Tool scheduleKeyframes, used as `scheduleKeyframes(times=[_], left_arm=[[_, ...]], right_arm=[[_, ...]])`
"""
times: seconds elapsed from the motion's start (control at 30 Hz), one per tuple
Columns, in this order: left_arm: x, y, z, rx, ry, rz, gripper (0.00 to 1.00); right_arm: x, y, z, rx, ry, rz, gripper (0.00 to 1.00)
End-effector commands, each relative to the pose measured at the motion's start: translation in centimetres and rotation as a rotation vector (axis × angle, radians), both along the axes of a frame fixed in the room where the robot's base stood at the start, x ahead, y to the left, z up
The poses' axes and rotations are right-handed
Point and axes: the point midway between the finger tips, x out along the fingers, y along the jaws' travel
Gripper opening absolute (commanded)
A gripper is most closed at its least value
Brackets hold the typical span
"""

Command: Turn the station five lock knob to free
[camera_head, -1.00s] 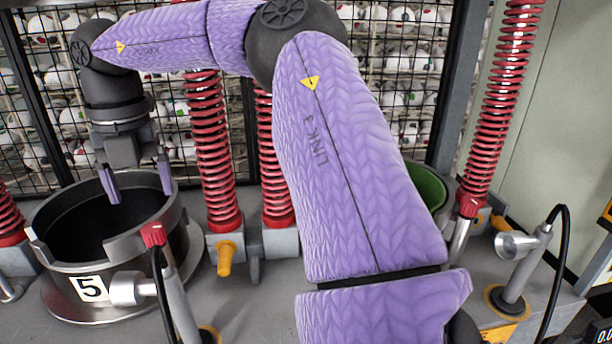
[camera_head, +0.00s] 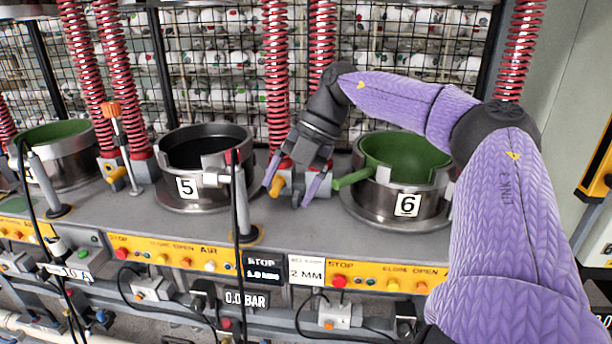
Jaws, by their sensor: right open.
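The station five pot (camera_head: 205,196) is a round steel vessel with a dark inside and a "5" label. Beside it, between pots five and six, a small yellow-orange knob (camera_head: 277,190) sits on a grey block under the red springs. A similar knob (camera_head: 116,173) sits left of pot five; I cannot tell which is the station five lock knob or read its setting. My right gripper (camera_head: 292,184) is open and empty, pointing down at the knob right of pot five. Its left finger overlaps that knob in view; contact is unclear. My left gripper is not in view.
The station six pot (camera_head: 408,190), green inside with a green handle, is close right of the gripper. A post with a black cable (camera_head: 240,195) stands in front of pot five. The yellow button panel (camera_head: 170,255) runs along the front edge. Mesh closes the back.

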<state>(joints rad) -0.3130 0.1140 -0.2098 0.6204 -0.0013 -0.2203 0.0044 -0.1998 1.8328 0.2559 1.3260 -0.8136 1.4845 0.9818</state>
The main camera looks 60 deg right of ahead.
Motion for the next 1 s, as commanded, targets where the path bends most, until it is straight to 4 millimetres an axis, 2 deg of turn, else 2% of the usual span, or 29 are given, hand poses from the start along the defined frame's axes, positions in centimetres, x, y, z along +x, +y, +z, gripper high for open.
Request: scheduleKeyframes(times=[0.1, 0.23, 0.77, 0.87, 0.9, 0.97, 1.0], left_arm=[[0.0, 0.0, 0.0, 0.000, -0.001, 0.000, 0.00], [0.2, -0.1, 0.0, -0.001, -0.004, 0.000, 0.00], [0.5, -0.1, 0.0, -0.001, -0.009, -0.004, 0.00], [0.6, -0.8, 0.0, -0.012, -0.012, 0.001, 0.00], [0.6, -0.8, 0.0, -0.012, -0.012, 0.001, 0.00], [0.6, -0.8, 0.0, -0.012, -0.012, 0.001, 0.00], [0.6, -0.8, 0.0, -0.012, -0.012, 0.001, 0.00]], right_arm=[[-0.4, 0.0, -1.6, 0.118, -0.034, -0.029, 0.84], [-0.6, 0.2, -2.5, 0.184, -0.051, -0.041, 0.84], [-0.6, 0.3, -2.8, 0.198, -0.055, -0.043, 0.84], [1.7, 3.0, -6.0, 0.335, -0.215, -0.076, 0.84], [2.9, 4.6, -7.5, 0.414, -0.313, -0.122, 0.84], [4.6, 6.9, -9.6, 0.534, -0.465, -0.250, 0.84], [5.4, 8.0, -10.8, 0.597, -0.552, -0.370, 0.84]])
